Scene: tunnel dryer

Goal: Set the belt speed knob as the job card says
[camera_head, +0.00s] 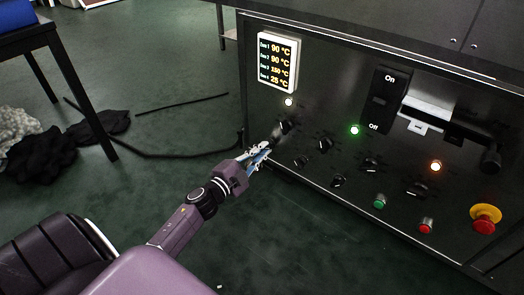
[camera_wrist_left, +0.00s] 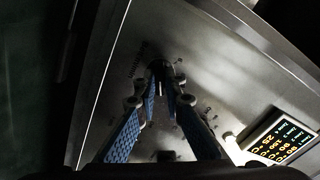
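The black control panel carries several small dark knobs, including an upper-left knob (camera_head: 288,126), a knob to its right (camera_head: 324,143), a lower-left knob (camera_head: 301,161) and a pointer knob (camera_head: 371,165). Their labels are too small to read, so I cannot tell which sets belt speed. My left gripper (camera_head: 264,152) is just in front of the panel's left end, near the upper-left and lower-left knobs. In the left wrist view its blue-padded fingers (camera_wrist_left: 160,98) stand apart, with a dark knob (camera_wrist_left: 160,71) at their tips; contact is unclear. No readable job card shows. My right gripper is out of view.
A lit temperature display (camera_head: 277,62) is above the knobs. A large On/Off switch (camera_head: 384,100), a green button (camera_head: 379,202), a red button (camera_head: 426,226) and a red emergency stop (camera_head: 484,219) are farther right. A cable (camera_head: 180,155) lies on the open floor.

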